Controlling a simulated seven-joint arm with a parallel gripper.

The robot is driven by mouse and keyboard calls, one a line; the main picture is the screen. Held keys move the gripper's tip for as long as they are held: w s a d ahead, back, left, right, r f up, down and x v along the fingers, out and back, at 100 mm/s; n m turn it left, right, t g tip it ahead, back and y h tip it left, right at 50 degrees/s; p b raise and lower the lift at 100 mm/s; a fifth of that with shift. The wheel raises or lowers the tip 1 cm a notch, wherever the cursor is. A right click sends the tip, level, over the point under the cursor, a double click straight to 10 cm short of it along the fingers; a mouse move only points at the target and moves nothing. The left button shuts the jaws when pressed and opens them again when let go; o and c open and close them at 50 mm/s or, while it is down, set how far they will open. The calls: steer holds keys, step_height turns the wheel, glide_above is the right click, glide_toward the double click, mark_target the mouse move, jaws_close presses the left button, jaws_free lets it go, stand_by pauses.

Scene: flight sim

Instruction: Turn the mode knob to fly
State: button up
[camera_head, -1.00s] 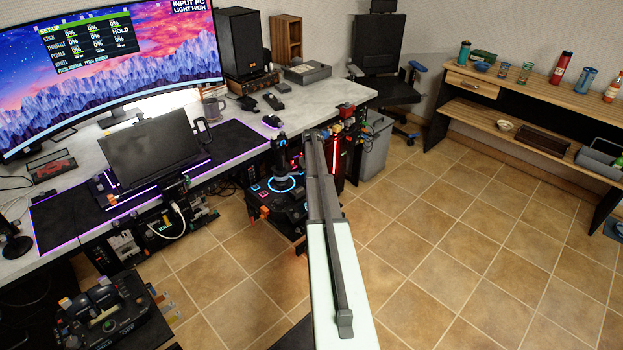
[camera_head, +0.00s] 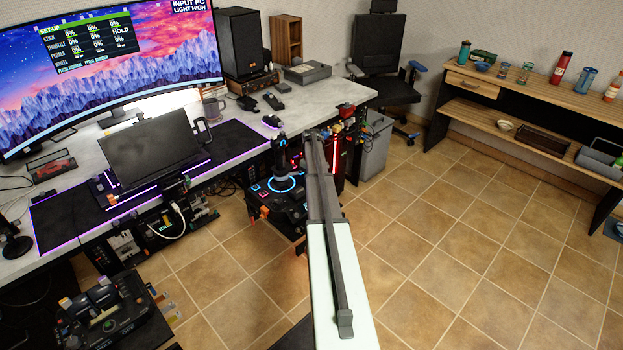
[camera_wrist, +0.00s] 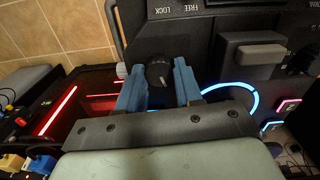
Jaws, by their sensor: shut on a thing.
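In the wrist view a round black knob (camera_wrist: 158,72) sits on a dark panel, below the printed words FREE and LOCK. My gripper (camera_wrist: 158,88) has its two blue fingers on either side of this knob and is shut on it. I cannot read a FLY label or tell which way the knob points. In the head view my arm reaches out over the floor toward the joystick unit (camera_head: 284,200) with its blue lit ring. There my fingers and the knob are hidden behind the arm. The monitor (camera_head: 110,70) shows a SETUP table with the word HOLD.
A grey block-shaped control (camera_wrist: 250,55) stands on the panel right of the knob. A blue light ring (camera_wrist: 250,92) lies near my right finger. The tiled floor at right is clear.

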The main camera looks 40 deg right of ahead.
steer(key=o, duration=1)
steer(key=shift+o, duration=0.2)
steer(key=shift+r, duration=0.1)
step_height(320, 180, up, 14)
steer(key=shift+f, duration=0.2)
stand_by(0.5)
